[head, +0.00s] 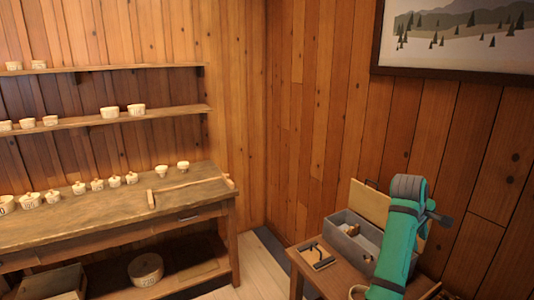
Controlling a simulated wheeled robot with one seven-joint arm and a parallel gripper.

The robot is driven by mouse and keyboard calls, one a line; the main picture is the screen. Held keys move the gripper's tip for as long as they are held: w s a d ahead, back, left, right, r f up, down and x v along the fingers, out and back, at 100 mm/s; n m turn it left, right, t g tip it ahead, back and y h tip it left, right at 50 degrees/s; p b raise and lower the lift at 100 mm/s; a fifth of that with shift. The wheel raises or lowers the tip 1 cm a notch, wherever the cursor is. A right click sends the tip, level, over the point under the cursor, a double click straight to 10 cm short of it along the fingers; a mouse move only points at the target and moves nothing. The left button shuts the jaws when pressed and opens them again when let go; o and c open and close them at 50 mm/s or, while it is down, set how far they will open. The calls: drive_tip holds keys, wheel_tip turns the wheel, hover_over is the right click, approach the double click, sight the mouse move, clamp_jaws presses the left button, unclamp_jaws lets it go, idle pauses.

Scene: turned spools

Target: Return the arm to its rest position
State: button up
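My arm, in a teal sleeve with a grey joint at its top, rises from the bottom right and bends over in front of the small table (330,281). A dark piece at the bend's right side seems to be my gripper (440,220). Its fingers are too small and too hidden to read, and I see nothing held in it. The arm covers part of a grey box (346,238) on the small table. The box has a raised tan lid (367,204) and something brown inside.
A workbench (110,217) with several pale spools (97,184) stands at left, under shelves (150,116) holding more. A framed picture (460,38) hangs at upper right. Bare floor (262,268) lies between bench and table.

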drive_tip(key=a+f+t, duration=0.1)
drive_tip(key=a+f, duration=0.4)
drive_tip(key=f, duration=0.8)
drive_tip(key=a+f+t, duration=0.2)
drive_tip(key=a+f, duration=0.4)
drive_tip(key=f, duration=0.7)
drive_tip(key=s+a+f+m+t+y, duration=0.1)
drive_tip(key=s+a+f+t, duration=0.2)
drive_tip(key=s+a+f, duration=1.15)
drive_tip(key=s+a+m+t+y, duration=0.1)
drive_tip(key=s+a, duration=0.6)
drive_tip(key=s, duration=0.3)
drive_tip(key=s+a+t+y, duration=0.1)
drive_tip(key=s+a+t, duration=0.1)
drive_tip(key=s+a, duration=0.55)
drive_tip(key=s+a+r+m+t+y, duration=0.1)
drive_tip(key=s+a+r, duration=0.1)
drive_tip(key=s+r, duration=0.6)
drive_tip(key=s+a+r+m+t+y, duration=0.1)
drive_tip(key=s+a+r+m, duration=0.1)
drive_tip(key=s+r, duration=0.6)
drive_tip(key=s+a, duration=0.1)
drive_tip(key=s, duration=0.4)
drive_tip(key=shift+a+r+m+t+y, duration=0.3)
drive_tip(key=shift+r+t+y, duration=0.05)
drive_tip(key=shift+t+y, duration=0.05)
